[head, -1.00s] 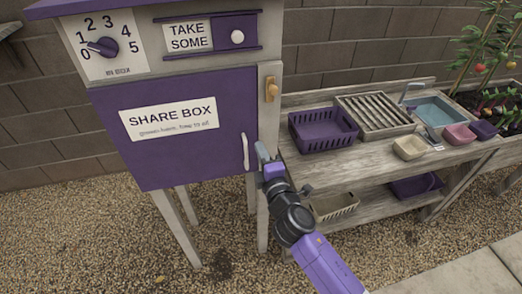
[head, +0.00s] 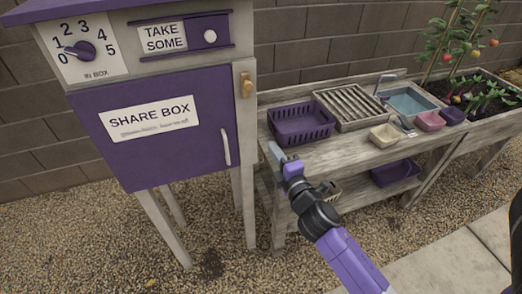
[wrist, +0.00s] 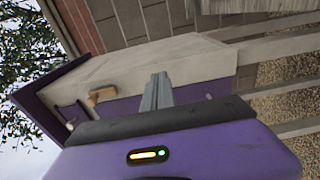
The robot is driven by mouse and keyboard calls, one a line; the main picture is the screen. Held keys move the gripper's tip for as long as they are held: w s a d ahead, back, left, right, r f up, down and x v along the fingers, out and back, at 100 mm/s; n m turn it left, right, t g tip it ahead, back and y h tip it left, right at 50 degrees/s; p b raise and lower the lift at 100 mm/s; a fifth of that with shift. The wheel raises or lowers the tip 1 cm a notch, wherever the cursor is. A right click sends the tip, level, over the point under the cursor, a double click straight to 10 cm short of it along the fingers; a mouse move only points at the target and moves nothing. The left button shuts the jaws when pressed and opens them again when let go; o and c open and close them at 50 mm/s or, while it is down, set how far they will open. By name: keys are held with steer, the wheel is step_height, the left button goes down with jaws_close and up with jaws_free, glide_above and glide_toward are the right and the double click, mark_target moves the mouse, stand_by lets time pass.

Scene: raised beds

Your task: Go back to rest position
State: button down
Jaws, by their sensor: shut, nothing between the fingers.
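My gripper (head: 276,153) is shut and empty in the head view. It is in the air to the right of the share box's purple door, in front of the bench's left end. In the wrist view my gripper's fingers (wrist: 157,80) are pressed together. The share box (head: 170,125) stands on legs at the left with its purple door closed. A white handle (head: 226,147) is on the door and a wooden latch (head: 247,85) is on the frame beside it. The wooden latch also shows in the wrist view (wrist: 102,96), with the box tilted.
A wooden bench (head: 340,147) stands right of the box. It bears a purple basket (head: 300,126), a slatted rack (head: 349,108), a blue basin (head: 410,101) and small bowls. A planted bed (head: 500,115) is at the far right. The gravel in front is clear.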

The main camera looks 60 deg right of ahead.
steer(key=shift+s+d, duration=0.3)
steer(key=shift+s, duration=0.1)
steer(key=s+a+r+m+t+y, duration=0.1)
steer(key=s+a+m+t+y, duration=0.15)
steer(key=a, duration=0.55)
steer(key=s+a+r+m+t+y, duration=0.1)
steer(key=s+a+m+y, duration=0.25)
steer(key=a, duration=0.45)
steer(key=s+a+m+g+y+b, duration=0.1)
steer(key=s+a+m+g+y, duration=0.1)
steer(key=s+a, duration=0.5)
steer(key=s+a+f+m+g+y+b, duration=0.1)
steer(key=s+a+m, duration=0.2)
steer(key=s+a, duration=0.3)
steer(key=s, duration=0.5)
steer(key=shift+s+a+f+g+y, duration=0.25)
steer(key=shift+s+a+g+y, duration=0.05)
steer(key=shift+a+g+y, duration=0.1)
